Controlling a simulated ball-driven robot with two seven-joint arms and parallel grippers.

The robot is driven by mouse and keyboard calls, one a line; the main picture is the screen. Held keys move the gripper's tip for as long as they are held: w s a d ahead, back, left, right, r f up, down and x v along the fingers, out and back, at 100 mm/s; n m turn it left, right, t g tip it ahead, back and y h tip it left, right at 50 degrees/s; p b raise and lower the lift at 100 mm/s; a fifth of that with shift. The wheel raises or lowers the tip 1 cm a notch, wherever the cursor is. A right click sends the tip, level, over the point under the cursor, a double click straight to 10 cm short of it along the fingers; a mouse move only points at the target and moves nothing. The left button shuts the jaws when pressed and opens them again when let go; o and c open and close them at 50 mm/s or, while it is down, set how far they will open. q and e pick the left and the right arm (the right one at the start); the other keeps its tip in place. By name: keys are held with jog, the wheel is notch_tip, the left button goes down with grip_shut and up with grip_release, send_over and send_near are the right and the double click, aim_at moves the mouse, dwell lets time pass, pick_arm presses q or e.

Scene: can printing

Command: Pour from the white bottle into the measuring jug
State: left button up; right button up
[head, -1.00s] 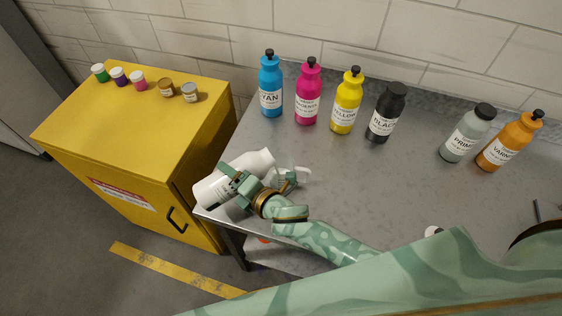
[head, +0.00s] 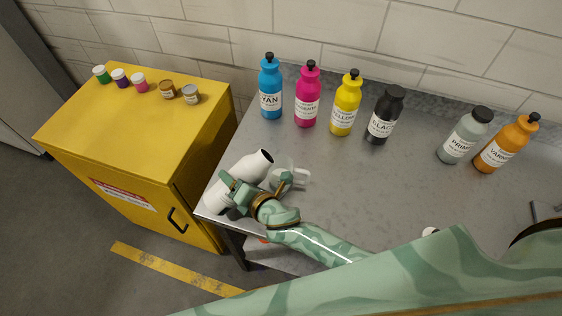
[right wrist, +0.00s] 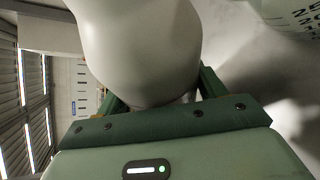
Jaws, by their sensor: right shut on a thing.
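The white bottle (head: 250,166) is in my right gripper (head: 238,187) at the left front corner of the grey table. It is tilted, with its dark open mouth toward the upper right. In the right wrist view the white bottle (right wrist: 140,45) fills the middle between the fingers, and part of the jug with printed scale marks (right wrist: 300,18) shows at the upper right. I cannot see any liquid flowing. My left gripper is not in view.
Cyan (head: 271,90), magenta (head: 307,97), yellow (head: 345,105) and black (head: 384,118) bottles stand along the back of the table (head: 390,185). Primer (head: 466,137) and varnish (head: 506,147) bottles stand at right. A yellow cabinet (head: 130,135) with small jars is at left.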

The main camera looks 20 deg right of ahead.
aim_at(238, 170)
jog(key=shift+r, duration=0.3)
jog(key=r+n+h+p, duration=0.1)
jog(key=p, duration=0.1)
jog(key=d+r+n+h+p, duration=0.1)
jog(key=p, duration=0.2)
jog(key=shift+w+n, duration=0.15)
jog(key=shift+n, duration=0.15)
jog(key=shift+a+r+n+h+p, duration=0.25)
jog(key=shift+n+h+p, duration=0.25)
jog(key=shift+n+h, duration=0.15)
jog(key=shift+a+f+n+t+h+b, duration=0.15)
jog(key=shift+f+n+t+h+b, duration=0.15)
jog(key=shift+f+n+h+b, duration=0.5)
jog(key=shift+f+n+h, duration=0.15)
jog(key=shift+n+h, duration=0.2)
jog(key=shift+n, duration=0.3)
jog(key=shift+r+p, duration=0.3)
jog(key=shift+p, duration=0.25)
notch_tip(238, 170, up, 4)
jog(key=p, duration=0.4)
jog(key=shift+r, duration=0.25)
jog(key=shift+f, duration=0.1)
jog(key=shift+d, duration=0.25)
